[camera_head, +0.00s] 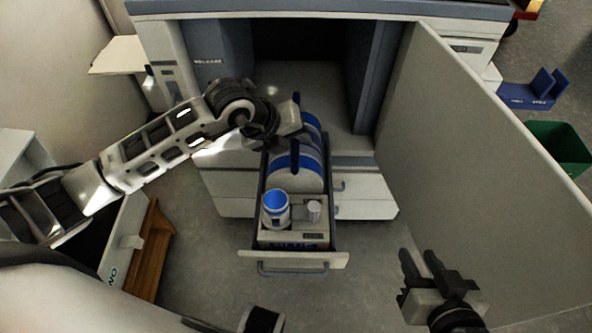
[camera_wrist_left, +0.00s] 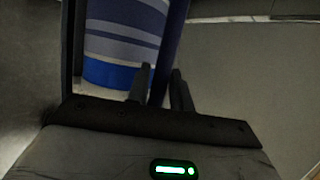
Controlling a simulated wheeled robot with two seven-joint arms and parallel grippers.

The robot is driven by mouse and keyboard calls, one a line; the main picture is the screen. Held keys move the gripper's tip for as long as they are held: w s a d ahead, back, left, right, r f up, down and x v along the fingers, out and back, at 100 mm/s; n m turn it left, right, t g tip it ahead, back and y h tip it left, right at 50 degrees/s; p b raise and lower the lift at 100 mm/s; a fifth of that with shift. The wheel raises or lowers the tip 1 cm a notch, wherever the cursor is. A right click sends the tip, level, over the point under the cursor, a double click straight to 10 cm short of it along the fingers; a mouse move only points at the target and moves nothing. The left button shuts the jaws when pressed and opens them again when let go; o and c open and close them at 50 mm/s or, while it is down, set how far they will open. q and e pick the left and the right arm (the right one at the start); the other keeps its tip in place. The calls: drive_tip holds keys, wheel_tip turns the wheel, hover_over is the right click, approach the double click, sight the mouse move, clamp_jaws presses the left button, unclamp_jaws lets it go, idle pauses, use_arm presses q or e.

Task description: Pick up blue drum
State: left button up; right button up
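Blue-and-white drums lie in the open drawer: a large front one (camera_head: 294,178) with a blue band and another (camera_head: 312,122) behind it, partly hidden by my left gripper. I cannot tell which is meant. My left gripper (camera_head: 298,112) is over the rear of the drawer, close to the rear drum. In the left wrist view, its fingers (camera_wrist_left: 160,88) stand apart, with a dark blue upright edge between or behind them. A blue-and-white striped drum (camera_wrist_left: 120,45) is left of them; contact cannot be told. My right gripper (camera_head: 421,265) is open and empty at lower right, away from the drawer.
The drawer front (camera_head: 293,259) juts out from the machine. A large grey panel (camera_head: 480,165) stands right of it. A green bin (camera_head: 560,146) is far right.

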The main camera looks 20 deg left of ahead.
use_arm(q)
clamp_jaws()
idle(0.8)
drive_tip(key=shift+w+r, duration=0.15)
drive_tip(key=shift+r, duration=0.15)
